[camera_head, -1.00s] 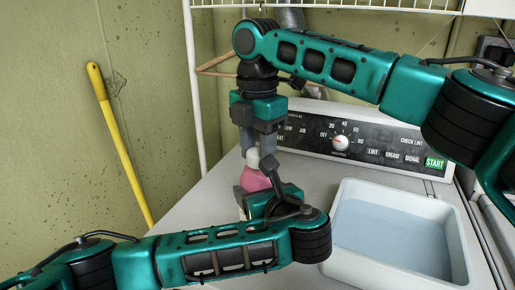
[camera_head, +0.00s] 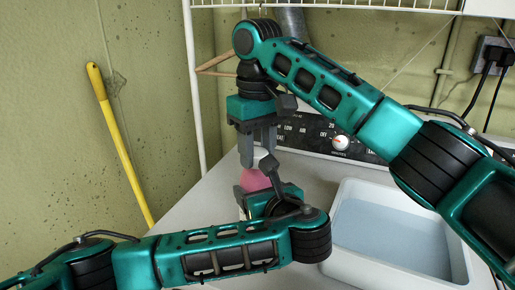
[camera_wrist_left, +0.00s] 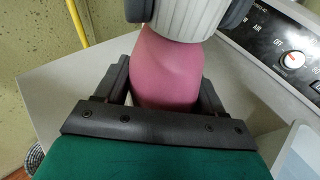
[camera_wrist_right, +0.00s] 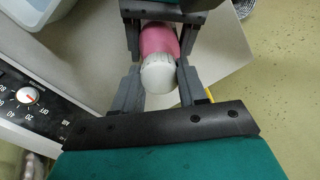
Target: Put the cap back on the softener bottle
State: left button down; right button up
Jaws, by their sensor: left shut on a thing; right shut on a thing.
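The pink softener bottle (camera_head: 254,180) stands upright on the white machine top, and it also shows in the left wrist view (camera_wrist_left: 168,72). My left gripper (camera_head: 256,188) is shut around its body from the side. The ribbed whitish cap (camera_wrist_left: 182,16) sits at the top of the bottle, with no gap visible. My right gripper (camera_head: 258,160) points down from above and is shut on the cap, one finger on each side. In the right wrist view the cap's round top (camera_wrist_right: 158,76) shows between the fingers. The bottle's neck and thread are hidden.
A white tub (camera_head: 340,243) with pale blue contents stands on the right of the machine top. A control panel (camera_head: 310,135) with a dial is behind. A wire shelf (camera_head: 330,6) hangs above. A yellow pole (camera_head: 120,145) leans at the left wall.

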jog(key=m, duration=0.5)
jog(key=o, duration=1.2)
jog(key=shift+c, duration=0.2)
jog(key=shift+r, duration=0.1)
jog(key=shift+r, duration=2.15)
jog(key=shift+c, duration=0.4)
